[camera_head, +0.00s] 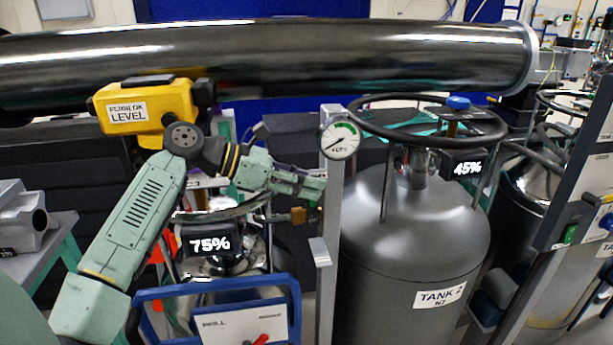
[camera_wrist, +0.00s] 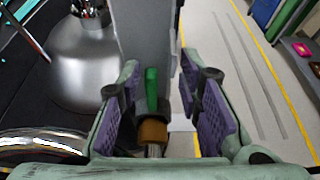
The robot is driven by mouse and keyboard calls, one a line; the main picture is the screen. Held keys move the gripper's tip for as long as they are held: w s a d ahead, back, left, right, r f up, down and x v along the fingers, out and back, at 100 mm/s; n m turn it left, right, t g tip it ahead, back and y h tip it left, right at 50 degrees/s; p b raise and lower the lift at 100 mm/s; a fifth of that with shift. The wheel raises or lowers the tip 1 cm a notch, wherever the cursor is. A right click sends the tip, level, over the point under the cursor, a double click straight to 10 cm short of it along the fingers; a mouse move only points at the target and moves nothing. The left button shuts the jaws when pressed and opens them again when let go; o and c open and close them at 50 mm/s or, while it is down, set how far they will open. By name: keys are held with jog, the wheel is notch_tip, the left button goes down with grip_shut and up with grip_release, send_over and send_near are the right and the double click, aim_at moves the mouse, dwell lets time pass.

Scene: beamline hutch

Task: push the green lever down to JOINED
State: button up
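The green lever (camera_wrist: 151,84) shows in the wrist view as a short upright bar above a brown-gold fitting (camera_wrist: 152,131), in front of a grey post. My gripper (camera_wrist: 160,95) is open, with its purple pads apart and the lever showing between them, nearer the left pad. I cannot tell whether a pad touches it. In the head view my gripper (camera_head: 318,190) reaches right to the grey post (camera_head: 330,230). A brass fitting (camera_head: 299,215) shows just below it. The lever is not clearly seen there. No JOINED mark is readable.
A pressure gauge (camera_head: 340,139) sits atop the post. The grey tank labelled TANK 2 (camera_head: 405,240) stands close on the right. A blue-framed panel (camera_head: 215,315) is below my arm, and a large steel pipe (camera_head: 270,58) runs overhead. Floor (camera_wrist: 225,75) shows right of the post.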

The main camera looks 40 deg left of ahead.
grip_shut()
jog(key=shift+r, duration=0.1)
dwell(0.4)
dwell(0.4)
